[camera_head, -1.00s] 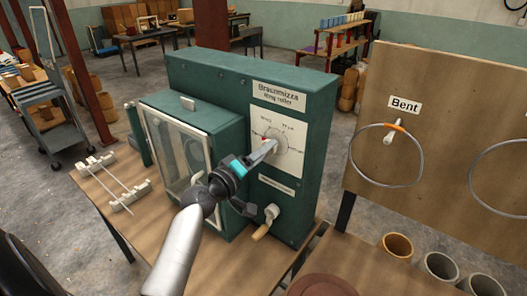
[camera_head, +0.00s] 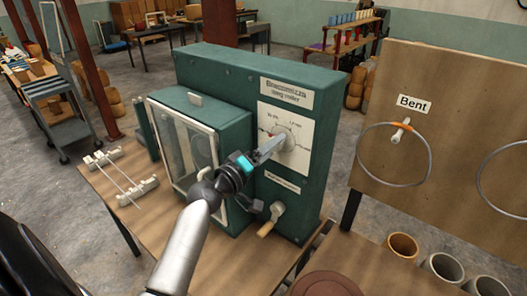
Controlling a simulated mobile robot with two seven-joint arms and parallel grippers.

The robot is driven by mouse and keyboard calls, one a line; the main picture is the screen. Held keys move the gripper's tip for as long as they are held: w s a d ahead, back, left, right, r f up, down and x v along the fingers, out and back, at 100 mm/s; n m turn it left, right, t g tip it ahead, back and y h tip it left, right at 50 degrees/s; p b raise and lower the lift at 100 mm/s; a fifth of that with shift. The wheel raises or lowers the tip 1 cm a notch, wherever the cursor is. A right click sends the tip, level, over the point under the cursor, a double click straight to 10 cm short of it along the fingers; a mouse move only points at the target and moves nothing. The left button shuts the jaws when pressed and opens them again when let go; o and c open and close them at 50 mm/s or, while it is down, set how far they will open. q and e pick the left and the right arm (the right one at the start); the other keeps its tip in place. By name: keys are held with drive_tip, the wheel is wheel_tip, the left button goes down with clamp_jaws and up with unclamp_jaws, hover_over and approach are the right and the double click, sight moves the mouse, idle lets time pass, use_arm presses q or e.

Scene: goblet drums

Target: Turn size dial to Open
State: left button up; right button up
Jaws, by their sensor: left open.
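The size dial (camera_head: 287,140) is a round grey knob on a white plate (camera_head: 300,163) with printed markings. It is on the front of the green ring roller (camera_head: 322,110). My left gripper (camera_head: 272,148) is open, with its fingers at the left side of the dial. I cannot tell whether they touch it. The fingers hide part of the dial, and the markings are too small to read surely. My right gripper is not in view.
A lever with a wooden handle (camera_head: 269,228) juts out below the dial. A glass-doored box (camera_head: 184,150) stands left of my arm. A board with metal rings (camera_head: 462,120) stands at right, with several cups (camera_head: 402,246) below. A white rack (camera_head: 124,180) lies on the table at left.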

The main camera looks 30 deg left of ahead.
use_arm(q)
drive_tip(key=s+a+b, duration=0.1)
drive_tip(key=s+b, duration=0.3)
drive_tip(key=s, duration=1.1)
drive_tip(key=shift+s+a, duration=0.1)
idle(0.3)
